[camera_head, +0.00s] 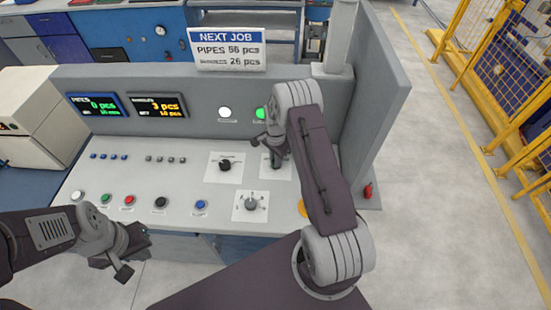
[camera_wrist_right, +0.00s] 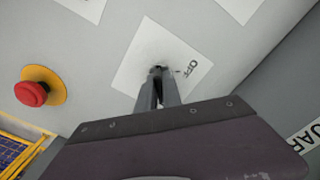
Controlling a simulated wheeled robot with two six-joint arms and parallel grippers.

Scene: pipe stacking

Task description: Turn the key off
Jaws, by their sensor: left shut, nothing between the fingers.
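The key switch sits on a white square plate (camera_wrist_right: 137,62) on the sloped grey panel. The word OFF is printed on the plate in the right wrist view. My right gripper (camera_wrist_right: 158,88) reaches down to the middle of this plate, its two fingers close together around the small dark key (camera_wrist_right: 156,69), which is mostly hidden. In the head view my right gripper (camera_head: 271,152) covers much of the same plate (camera_head: 287,172). My left gripper (camera_head: 122,262) is shut and empty, in front of the panel's lower left edge.
A black knob (camera_head: 224,164) and a grey selector (camera_head: 250,204) sit on nearby plates. A red button (camera_wrist_right: 31,93) on a yellow base is beside the key plate. Several coloured buttons line the panel's front. A grey side wall (camera_head: 373,100) bounds the panel at right.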

